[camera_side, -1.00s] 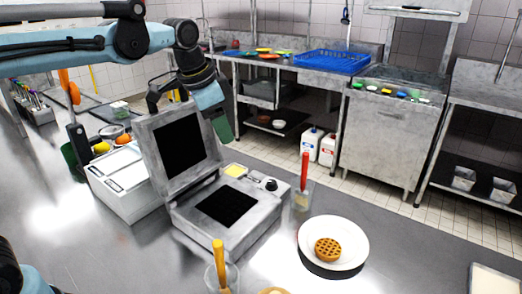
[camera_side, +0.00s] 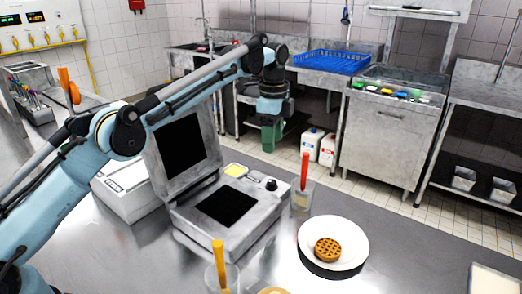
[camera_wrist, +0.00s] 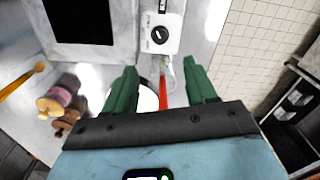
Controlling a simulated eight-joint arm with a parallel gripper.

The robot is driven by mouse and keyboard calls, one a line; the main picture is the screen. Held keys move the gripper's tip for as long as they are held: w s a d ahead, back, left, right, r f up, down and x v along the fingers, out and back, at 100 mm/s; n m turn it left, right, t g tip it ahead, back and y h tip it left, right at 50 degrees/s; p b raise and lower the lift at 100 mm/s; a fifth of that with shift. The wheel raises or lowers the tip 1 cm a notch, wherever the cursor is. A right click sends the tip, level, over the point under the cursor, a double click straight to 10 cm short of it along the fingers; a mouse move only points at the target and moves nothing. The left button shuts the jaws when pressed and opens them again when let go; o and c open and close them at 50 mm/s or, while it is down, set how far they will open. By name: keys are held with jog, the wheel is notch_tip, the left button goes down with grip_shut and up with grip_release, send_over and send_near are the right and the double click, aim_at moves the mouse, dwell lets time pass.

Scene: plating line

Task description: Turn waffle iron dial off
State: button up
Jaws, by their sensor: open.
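The grey waffle iron (camera_side: 215,238) stands on the steel counter with its lid raised and its black cooking plates showing. Its dial (camera_side: 271,184) is a small dark knob on the panel at the right of the base. In the wrist view the dial (camera_wrist: 159,36) is a round black knob on a pale panel, ahead of the fingertips; its setting is too small to read surely. My gripper (camera_side: 268,145) points down beyond the dial in the side view. Its green fingers (camera_wrist: 160,72) are open, empty and apart from the dial.
A clear container (camera_side: 301,200) with a red-handled tool stands close right of the dial. A white plate (camera_side: 351,240) with a waffle (camera_side: 328,250) lies farther right. A yellow-handled tool (camera_side: 220,265) stands in a container in front. A white box (camera_side: 125,190) is left of the iron.

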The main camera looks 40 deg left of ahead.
aim_at(272, 181)
notch_tip(272, 181, down, 12)
jog(key=shift+f, duration=0.2)
dwell(0.6)
grip_shut()
